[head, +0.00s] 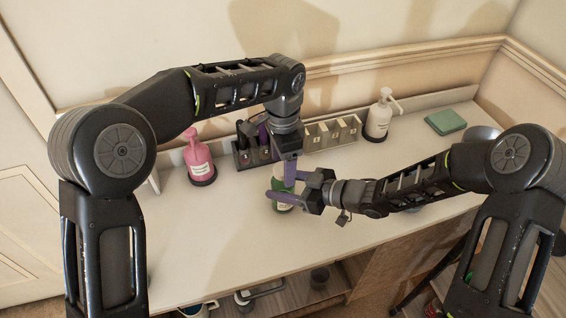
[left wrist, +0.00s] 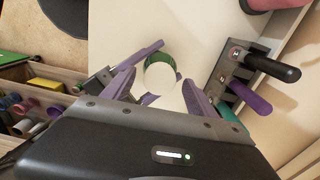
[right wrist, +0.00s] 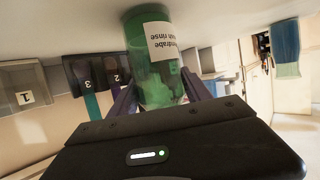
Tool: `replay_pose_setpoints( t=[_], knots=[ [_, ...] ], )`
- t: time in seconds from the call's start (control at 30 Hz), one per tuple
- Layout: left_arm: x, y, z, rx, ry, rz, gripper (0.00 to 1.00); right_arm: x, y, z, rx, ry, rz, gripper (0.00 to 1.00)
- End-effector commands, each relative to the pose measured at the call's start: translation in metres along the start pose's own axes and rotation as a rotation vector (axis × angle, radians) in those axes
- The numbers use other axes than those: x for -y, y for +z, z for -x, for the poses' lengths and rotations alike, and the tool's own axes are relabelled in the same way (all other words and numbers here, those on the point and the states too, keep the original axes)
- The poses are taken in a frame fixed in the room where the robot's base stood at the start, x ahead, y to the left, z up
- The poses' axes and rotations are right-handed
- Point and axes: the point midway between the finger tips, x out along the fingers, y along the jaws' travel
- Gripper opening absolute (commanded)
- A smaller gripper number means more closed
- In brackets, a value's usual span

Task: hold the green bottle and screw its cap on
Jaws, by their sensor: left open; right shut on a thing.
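The green bottle (head: 280,186) stands upright on the counter, partly hidden by my grippers in the head view. Its green body and white label show in the right wrist view (right wrist: 146,50). My right gripper (right wrist: 160,95) is shut on the green bottle from the side. The white round cap (left wrist: 160,77) shows from above over the bottle in the left wrist view, with a green edge behind it. I cannot tell how tightly it sits. My left gripper (left wrist: 157,88) points down from above, open, with one finger on each side of the cap.
A numbered rack (head: 252,155) with dark and purple handled tools stands just behind the bottle. A pink bottle (head: 199,160) is at left, a white pump bottle (head: 379,115) at the back right, and a green block (head: 445,121) beyond. The counter (head: 230,225) in front is clear.

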Motion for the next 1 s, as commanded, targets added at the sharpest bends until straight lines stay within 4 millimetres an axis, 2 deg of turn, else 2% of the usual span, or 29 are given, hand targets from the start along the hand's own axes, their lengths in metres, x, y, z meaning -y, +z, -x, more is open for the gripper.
replay_pose_setpoints(
  t=[0.33, 0.8, 1.0],
  knots=[
    [0.0, 0.0, 0.005, -0.001, -0.001, 0.001, 0.67, 0.0, 0.0, 0.0, 0.001, 0.0, 0.0, 0.0],
    [0.0, -0.001, 0.069, -0.002, -0.002, 0.0, 0.67, 0.0, 0.0, 0.0, 0.0, -0.001, 0.0, 0.0],
    [0.0, 0.0, 0.075, 0.0, 0.0, 0.0, 0.67, 0.0, 0.0, 0.0, 0.0, -0.001, 0.0, 0.0]
  ],
)
